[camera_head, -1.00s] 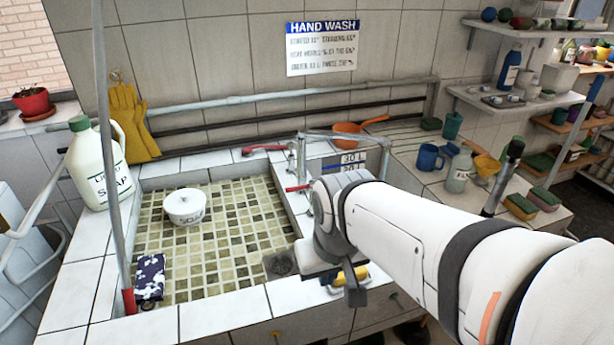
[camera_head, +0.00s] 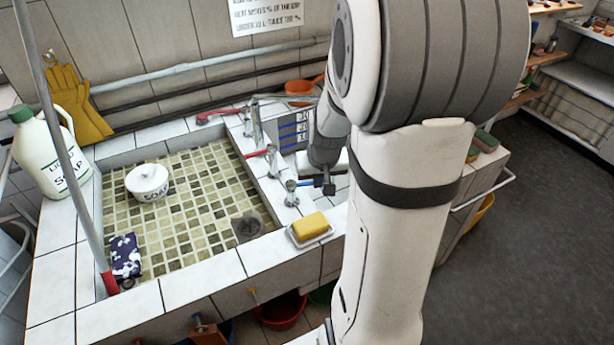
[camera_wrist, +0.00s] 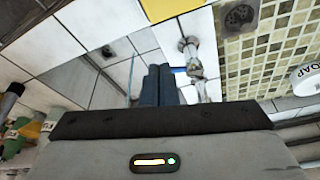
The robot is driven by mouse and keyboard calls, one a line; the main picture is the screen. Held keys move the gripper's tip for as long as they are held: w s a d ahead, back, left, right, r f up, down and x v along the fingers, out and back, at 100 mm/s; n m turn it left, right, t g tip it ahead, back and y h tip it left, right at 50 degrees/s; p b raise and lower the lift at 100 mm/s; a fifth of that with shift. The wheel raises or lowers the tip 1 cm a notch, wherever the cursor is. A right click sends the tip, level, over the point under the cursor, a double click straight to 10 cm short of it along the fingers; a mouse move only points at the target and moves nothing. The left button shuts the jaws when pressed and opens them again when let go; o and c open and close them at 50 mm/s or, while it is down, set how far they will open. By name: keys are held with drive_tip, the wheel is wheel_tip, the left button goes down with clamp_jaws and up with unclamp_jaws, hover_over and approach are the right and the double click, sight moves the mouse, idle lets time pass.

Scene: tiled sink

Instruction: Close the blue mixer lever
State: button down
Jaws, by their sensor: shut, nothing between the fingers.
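The blue mixer lever (camera_head: 305,183) sticks out to the right from the chrome tap (camera_head: 291,193) at the right front of the sink's rim. In the wrist view the lever (camera_wrist: 179,70) shows as a small blue piece between the tap and the fingers. My gripper (camera_head: 328,187) is at the right end of the lever, its fingers shut and empty. In the wrist view the fingers (camera_wrist: 158,86) lie side by side, close to the lever; I cannot tell whether they touch it. The lever's far end is partly hidden by the fingers.
A yellow sponge (camera_head: 310,223) lies on a dish in front of the tap. A white soap bowl (camera_head: 148,182) sits in the tiled basin, which is otherwise mostly clear.

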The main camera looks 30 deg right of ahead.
sight(304, 184)
drive_tip(key=x, duration=0.6)
drive_tip(key=shift+f, duration=0.1)
drive_tip(key=shift+w+d+f+p, duration=0.2)
drive_tip(key=shift+w+p, duration=0.05)
drive_tip(key=shift+w, duration=0.4)
drive_tip(key=shift+w+d+f+p, duration=0.2)
drive_tip(key=shift+w+p, duration=0.1)
drive_tip(key=shift+w, duration=0.4)
drive_tip(key=shift+w+d+f+p, duration=0.15)
drive_tip(key=shift+w+p, duration=0.1)
drive_tip(key=shift+w, duration=0.4)
drive_tip(key=shift+w+d+f+b, duration=0.25)
drive_tip(key=shift+w+b, duration=0.15)
drive_tip(key=shift+b, duration=0.65)
drive_tip(key=shift+w+d+r+b, duration=0.15)
drive_tip(key=shift+w+d+b, duration=0.15)
drive_tip(key=shift+w+b, duration=0.3)
drive_tip(key=shift+s+r, duration=0.1)
drive_tip(key=shift+s, duration=0.15)
